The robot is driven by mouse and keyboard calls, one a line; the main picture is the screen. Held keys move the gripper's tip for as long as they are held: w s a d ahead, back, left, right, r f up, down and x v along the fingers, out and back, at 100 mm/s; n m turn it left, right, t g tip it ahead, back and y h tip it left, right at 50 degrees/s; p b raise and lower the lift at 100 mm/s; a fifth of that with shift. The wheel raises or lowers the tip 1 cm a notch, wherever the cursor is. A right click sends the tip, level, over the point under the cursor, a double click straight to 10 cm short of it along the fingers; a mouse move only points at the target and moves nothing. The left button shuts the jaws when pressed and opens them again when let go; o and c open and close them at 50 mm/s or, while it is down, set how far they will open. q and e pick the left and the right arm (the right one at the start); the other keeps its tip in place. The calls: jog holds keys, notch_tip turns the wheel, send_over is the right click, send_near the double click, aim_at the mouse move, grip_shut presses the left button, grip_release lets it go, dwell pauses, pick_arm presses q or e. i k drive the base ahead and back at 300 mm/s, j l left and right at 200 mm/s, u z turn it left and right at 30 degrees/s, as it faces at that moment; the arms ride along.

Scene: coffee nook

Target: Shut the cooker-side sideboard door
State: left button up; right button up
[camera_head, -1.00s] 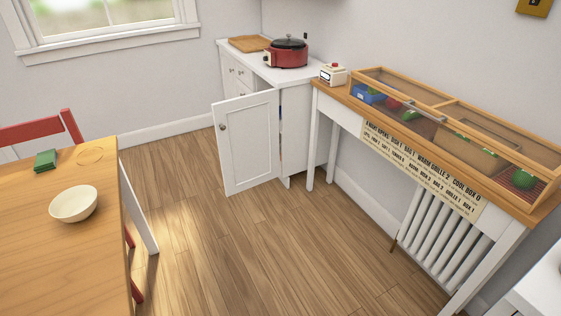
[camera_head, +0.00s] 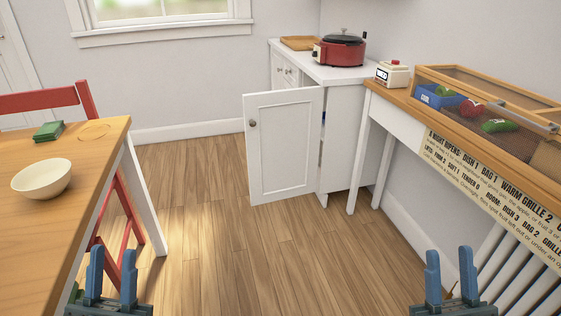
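The white sideboard (camera_head: 342,140) stands against the back wall with a red cooker (camera_head: 340,50) on its top. Its cooker-side door (camera_head: 284,143) stands open, swung out toward me, with a round knob (camera_head: 252,123) near its left edge. A dark gap into the cabinet shows at the door's right edge. My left gripper (camera_head: 112,275) is at the lower left, its two blue fingers apart and empty. My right gripper (camera_head: 450,277) is at the lower right, fingers apart and empty. Both are well short of the door.
A wooden table (camera_head: 70,185) with a white bowl (camera_head: 42,179) and green cloth (camera_head: 48,131) is at left, a red chair (camera_head: 40,102) behind it. A narrow wooden-topped counter (camera_head: 398,97) with a mesh-covered case stands at right. The floor (camera_head: 215,235) between is clear.

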aim_at(283, 127)
jog(key=i+l, duration=0.1)
jog(key=i, duration=1.75)
jog(key=l+z, duration=0.05)
jog(key=l, duration=0.05)
